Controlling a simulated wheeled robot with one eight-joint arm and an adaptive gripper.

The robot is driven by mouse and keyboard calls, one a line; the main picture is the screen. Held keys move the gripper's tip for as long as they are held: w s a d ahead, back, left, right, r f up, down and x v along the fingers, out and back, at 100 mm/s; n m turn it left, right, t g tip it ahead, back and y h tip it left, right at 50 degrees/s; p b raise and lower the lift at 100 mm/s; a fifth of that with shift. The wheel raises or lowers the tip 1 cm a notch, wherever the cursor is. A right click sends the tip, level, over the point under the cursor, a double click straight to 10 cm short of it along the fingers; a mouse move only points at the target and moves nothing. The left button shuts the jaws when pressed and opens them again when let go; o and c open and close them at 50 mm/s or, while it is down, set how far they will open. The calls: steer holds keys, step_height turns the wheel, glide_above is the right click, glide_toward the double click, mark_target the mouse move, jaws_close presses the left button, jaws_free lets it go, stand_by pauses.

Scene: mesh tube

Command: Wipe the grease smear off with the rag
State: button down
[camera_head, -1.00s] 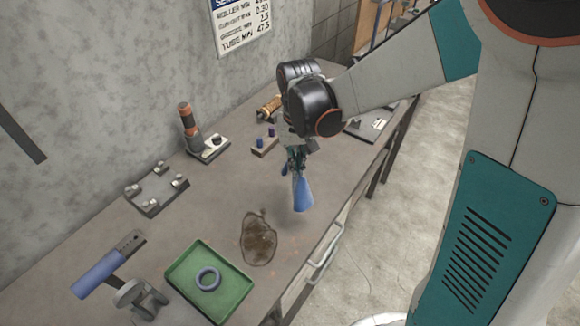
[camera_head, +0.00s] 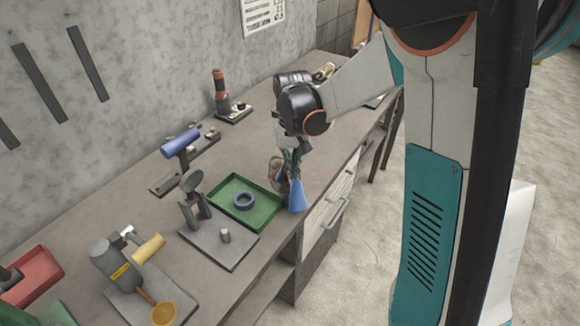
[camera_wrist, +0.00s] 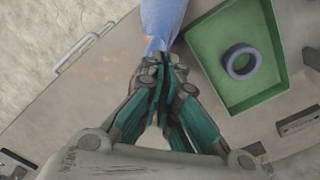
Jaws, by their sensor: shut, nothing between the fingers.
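The blue rag (camera_head: 297,195) hangs from the fingertips of my gripper (camera_head: 291,160), which is shut on its gathered top end. The rag also shows beyond the fingertips in the wrist view (camera_wrist: 163,22), cut off by the top edge. I cannot tell whether the rag touches the bench.
A green tray (camera_head: 265,224) holding a blue ring (camera_head: 243,201) stands close left of the rag. An orange-topped tool (camera_head: 220,88) stands behind. The bench's front edge is close to the rag.

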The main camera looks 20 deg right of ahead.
step_height(320, 180, down, 8)
steer(key=b, duration=0.5)
steer(key=shift+r, duration=0.1)
steer(key=shift+r, duration=0.1)
steer(key=c, duration=0.8)
jaws_free()
steer(key=shift+s, duration=0.2)
steer(key=c, duration=1.2)
steer(key=shift+w+d+f, duration=0.15)
steer(key=shift+w+f, duration=0.05)
jaws_close()
steer(key=shift+r, duration=0.1)
